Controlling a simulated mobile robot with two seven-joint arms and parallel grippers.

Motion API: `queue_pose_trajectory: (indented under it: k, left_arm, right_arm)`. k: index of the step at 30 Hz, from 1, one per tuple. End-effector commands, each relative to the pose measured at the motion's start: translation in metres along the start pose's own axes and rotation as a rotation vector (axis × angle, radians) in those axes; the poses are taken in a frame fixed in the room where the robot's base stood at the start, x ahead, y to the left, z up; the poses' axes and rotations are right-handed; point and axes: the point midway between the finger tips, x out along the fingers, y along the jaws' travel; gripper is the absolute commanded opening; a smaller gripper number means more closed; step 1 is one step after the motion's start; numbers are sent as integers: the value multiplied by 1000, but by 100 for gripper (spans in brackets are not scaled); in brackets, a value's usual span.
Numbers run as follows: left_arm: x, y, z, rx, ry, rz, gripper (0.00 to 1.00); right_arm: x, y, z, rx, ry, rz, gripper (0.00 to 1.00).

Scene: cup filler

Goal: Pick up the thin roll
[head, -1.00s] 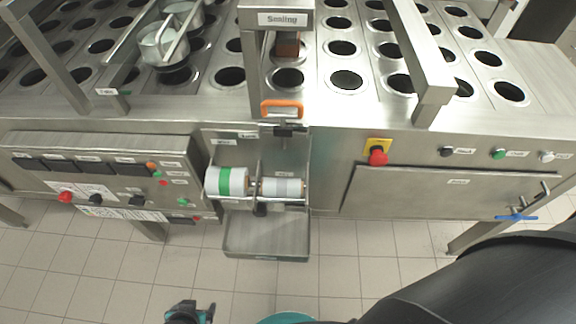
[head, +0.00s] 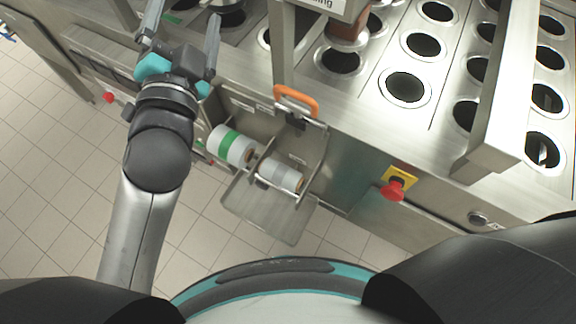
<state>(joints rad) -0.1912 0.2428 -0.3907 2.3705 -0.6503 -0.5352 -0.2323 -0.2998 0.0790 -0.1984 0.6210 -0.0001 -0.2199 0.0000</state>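Two rolls sit side by side in the metal holder on the machine's front. The thicker one is a white roll with a green band (head: 232,147). The thin roll (head: 280,174), white and grey, is to its right and lower. My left gripper (head: 182,28) is raised to the upper left of both rolls, over the machine's edge. Its two fingers are spread apart with nothing seen between them. My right gripper is not in view.
An orange handle (head: 296,98) rises just above the rolls. A sloped metal tray (head: 268,212) lies below them. A red knob on a yellow plate (head: 394,189) is to the right. Cup holes (head: 405,87) fill the machine top. Tiled floor (head: 60,190) is open at left.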

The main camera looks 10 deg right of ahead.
Motion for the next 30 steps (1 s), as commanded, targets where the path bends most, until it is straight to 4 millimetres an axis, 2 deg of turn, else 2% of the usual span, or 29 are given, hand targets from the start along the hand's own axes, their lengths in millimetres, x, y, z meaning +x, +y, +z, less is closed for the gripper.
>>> queue_pose_trajectory:
  k: [1, 3, 7, 9, 12, 15, 19, 22, 26, 29, 30]
  left_arm:
    - [3, -16, -34, 83, 126, -63, 92]
    - [-2, -32, -80, 208, 300, -151, 92]
    - [-27, -41, -158, 448, 613, -296, 92]
    - [-47, -35, -191, 581, 776, -365, 92]
    - [-80, -16, -228, 775, 1006, -455, 92]
    - [-114, 14, -250, 974, 1235, -529, 92]
    - [-154, 62, -252, 1242, 1529, -603, 92]
    - [-176, 100, -235, 1453, 1753, -633, 92]
    - [-191, 144, -191, 1733, 2044, -625, 92]
    - [-189, 166, -144, 1948, 2262, -569, 92]
    - [-186, 172, -124, -2021, -2333, 529, 92]
  right_arm:
    - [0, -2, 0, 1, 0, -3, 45]
    - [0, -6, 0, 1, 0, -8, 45]
    - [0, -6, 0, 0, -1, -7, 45]
    - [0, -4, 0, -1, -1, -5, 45]
    - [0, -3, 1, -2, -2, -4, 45]
    - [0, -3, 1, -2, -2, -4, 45]
    - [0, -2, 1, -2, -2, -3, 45]
    - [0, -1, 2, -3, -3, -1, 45]
    - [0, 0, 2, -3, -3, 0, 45]
    - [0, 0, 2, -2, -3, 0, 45]
    - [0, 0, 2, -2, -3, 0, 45]
